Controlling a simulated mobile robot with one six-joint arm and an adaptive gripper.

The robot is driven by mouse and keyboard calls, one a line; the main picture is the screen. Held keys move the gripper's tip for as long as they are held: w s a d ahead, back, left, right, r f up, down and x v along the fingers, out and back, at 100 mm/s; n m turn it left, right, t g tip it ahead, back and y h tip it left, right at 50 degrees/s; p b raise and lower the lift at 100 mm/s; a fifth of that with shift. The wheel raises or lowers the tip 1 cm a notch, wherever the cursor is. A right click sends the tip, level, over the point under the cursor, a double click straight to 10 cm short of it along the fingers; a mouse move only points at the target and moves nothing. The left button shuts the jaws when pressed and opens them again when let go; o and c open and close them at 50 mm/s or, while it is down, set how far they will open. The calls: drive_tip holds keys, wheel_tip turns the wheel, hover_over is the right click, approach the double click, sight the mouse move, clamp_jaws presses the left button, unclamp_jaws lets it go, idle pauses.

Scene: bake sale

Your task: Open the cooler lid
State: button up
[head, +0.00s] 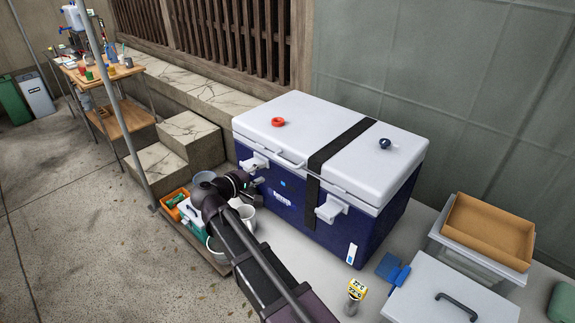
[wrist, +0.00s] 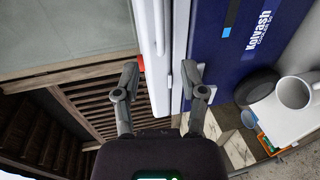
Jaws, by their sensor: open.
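The cooler (head: 290,215) is a large dark blue box with a white lid (head: 300,122), which lies shut on it. A white handle bar (head: 291,161) runs along the lid's front edge. White latches (head: 331,209) sit on the front, and the left one is partly hidden by my gripper. My gripper (head: 258,174) is at the front left of the cooler, just below the lid edge. In the wrist view my gripper (wrist: 161,72) is open, its fingers on either side of the white lid edge (wrist: 152,40). I cannot tell whether they touch it.
A black strap (head: 340,145) crosses the lid. Buckets (head: 247,217) and an orange crate (head: 177,205) stand at the left. Bins (head: 487,235) stand at the right, a wall (head: 450,80) behind.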

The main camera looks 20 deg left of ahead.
sight(285, 163)
drive_tip(key=b+x, duration=0.2)
drive_tip(key=x, duration=0.9)
drive_tip(key=shift+w+d, duration=0.15)
drive_tip(key=shift+w, duration=0.1)
